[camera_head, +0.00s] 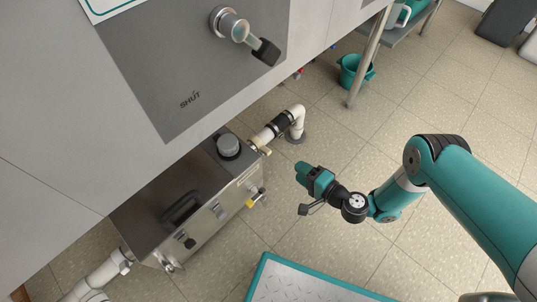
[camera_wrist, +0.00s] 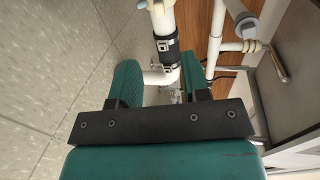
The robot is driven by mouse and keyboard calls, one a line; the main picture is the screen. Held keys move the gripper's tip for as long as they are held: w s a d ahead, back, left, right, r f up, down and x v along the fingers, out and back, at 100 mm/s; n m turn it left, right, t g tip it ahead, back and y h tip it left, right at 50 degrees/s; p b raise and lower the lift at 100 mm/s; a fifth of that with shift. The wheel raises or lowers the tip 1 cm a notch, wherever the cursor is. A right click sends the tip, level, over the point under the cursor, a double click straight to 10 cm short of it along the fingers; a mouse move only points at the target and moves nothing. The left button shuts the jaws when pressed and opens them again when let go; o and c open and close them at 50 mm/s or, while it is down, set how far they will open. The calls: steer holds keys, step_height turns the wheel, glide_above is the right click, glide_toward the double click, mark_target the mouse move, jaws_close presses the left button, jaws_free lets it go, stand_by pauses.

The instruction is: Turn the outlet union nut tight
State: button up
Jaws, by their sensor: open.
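A metal box (camera_head: 205,200) stands on the floor, with a white outlet pipe (camera_head: 298,118) leaving its far end and bending down to the floor. A cream collar with a small lug (camera_head: 262,142), which looks like the outlet union nut, sits on the pipe between the box and a black clamped sleeve (camera_head: 283,124). The sleeve also shows in the wrist view (camera_wrist: 167,47), beyond my fingers. My gripper (camera_head: 302,172) is open and empty, to the right of the box and apart from the pipe. In the wrist view its fingers (camera_wrist: 162,82) frame the pipe's lower bend. How tight the nut is cannot be told.
A grey panel with a lever valve (camera_head: 236,28) marked SHUT overhangs the box. A teal bucket (camera_head: 355,73) stands beside a table leg (camera_head: 368,60). Tiled floor around my gripper is clear.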

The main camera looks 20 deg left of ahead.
steer(key=b, duration=1.2)
glide_toward(271, 152)
steer(key=shift+a+f, duration=0.7)
steer(key=shift+a, duration=0.4)
steer(key=b+x, duration=0.1)
steer(key=x, duration=0.2)
steer(key=b+x, duration=0.1)
steer(key=x, duration=0.2)
steer(key=w+b+x, duration=0.1)
steer(key=b+x, duration=0.1)
steer(key=x, duration=0.1)
steer(key=shift+d+r, duration=0.1)
steer(key=shift+r, duration=0.3)
steer(key=shift+c, duration=0.2)
steer(key=shift+r, duration=0.1)
jaws_close()
